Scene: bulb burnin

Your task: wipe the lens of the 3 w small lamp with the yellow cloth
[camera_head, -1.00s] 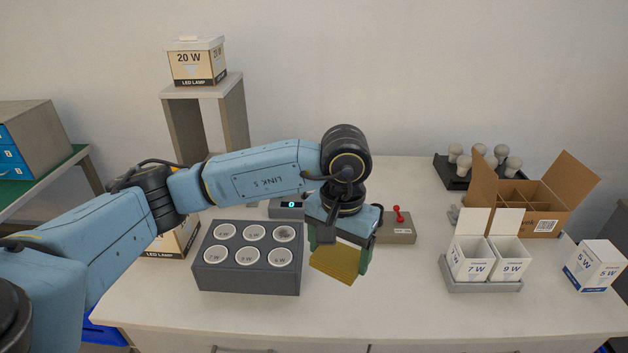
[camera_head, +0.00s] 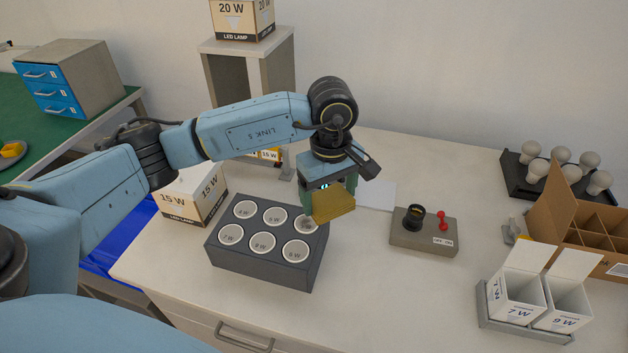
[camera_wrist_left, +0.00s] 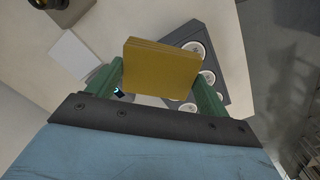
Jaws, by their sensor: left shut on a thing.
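My left gripper (camera_head: 328,196) is shut on the folded yellow cloth (camera_head: 335,205), which also fills the middle of the left wrist view (camera_wrist_left: 160,68). The cloth is at the back-right corner of the dark grey block (camera_head: 265,268). It partly covers the back-right lamp lens (camera_head: 303,223), whose label I cannot read; whether they touch is unclear. Several other round white lenses sit in the block, such as a 7 W one (camera_head: 231,235) at front left. I cannot make out a 3 W label. My right gripper is out of view.
A grey test box (camera_head: 423,238) with a black socket and red switch stands right of the block. A 15 W carton (camera_head: 190,196) stands left of it. Open white boxes (camera_head: 520,298) and a bulb tray (camera_head: 517,184) are farther right. The front middle tabletop is clear.

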